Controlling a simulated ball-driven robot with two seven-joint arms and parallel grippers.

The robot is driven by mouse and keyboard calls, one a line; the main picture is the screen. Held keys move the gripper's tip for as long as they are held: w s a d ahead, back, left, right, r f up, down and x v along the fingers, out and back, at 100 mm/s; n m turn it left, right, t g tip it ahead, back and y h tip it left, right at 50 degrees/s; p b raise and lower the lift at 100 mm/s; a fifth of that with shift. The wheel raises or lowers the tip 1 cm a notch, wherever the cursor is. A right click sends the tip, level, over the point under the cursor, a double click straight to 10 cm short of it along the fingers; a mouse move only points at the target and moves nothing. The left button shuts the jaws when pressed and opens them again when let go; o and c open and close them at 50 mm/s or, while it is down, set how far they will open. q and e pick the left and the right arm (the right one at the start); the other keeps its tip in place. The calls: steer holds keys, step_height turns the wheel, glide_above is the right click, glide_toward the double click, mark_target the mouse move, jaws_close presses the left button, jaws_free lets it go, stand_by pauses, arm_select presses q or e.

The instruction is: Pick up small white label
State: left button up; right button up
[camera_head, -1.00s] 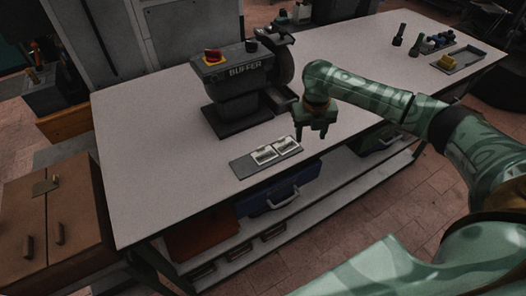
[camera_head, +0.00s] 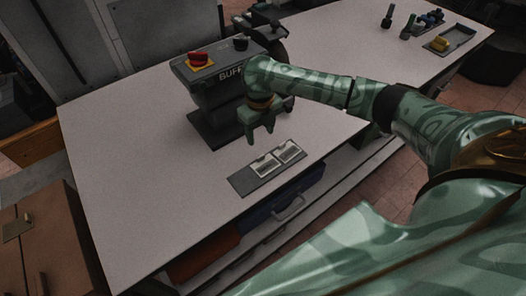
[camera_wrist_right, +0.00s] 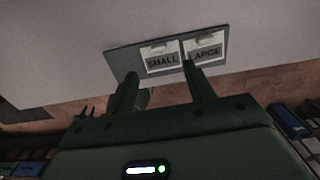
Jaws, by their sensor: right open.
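The small white label (camera_head: 265,167) lies on a grey tray (camera_head: 241,184), beside the bare end of the tray. It carries the word SMALL in the wrist view (camera_wrist_right: 163,61). A matching white label marked LARGE (camera_wrist_right: 205,52) lies to its right, also seen in the head view (camera_head: 288,152). My right gripper (camera_head: 261,136) is open and empty, above the table and apart from both labels. Its two fingers (camera_wrist_right: 160,76) point toward the tray in the wrist view. My left gripper is out of view.
The dark buffer machine (camera_head: 214,98) with a red button (camera_head: 198,59) stands close behind the gripper. A blue drawer (camera_head: 285,203) sits under the table's front edge. A tray with a yellow block (camera_head: 440,44) is at the far right. The table's left part is clear.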

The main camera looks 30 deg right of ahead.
glide_toward(265, 163)
steer(key=shift+w+a+f+b, duration=0.1)
steer(key=shift+w+f+b, duration=0.1)
steer(key=shift+w+f, duration=0.35)
steer(key=shift+w+a+f+b, duration=0.1)
steer(key=shift+w+f+b, duration=0.1)
steer(key=shift+w, duration=0.5)
steer(key=shift+f, duration=0.2)
steer(key=f, duration=0.3)
steer(key=f+b, duration=0.1)
steer(key=f, duration=0.1)
steer(key=shift+s, duration=0.25)
steer(key=c, duration=0.9)
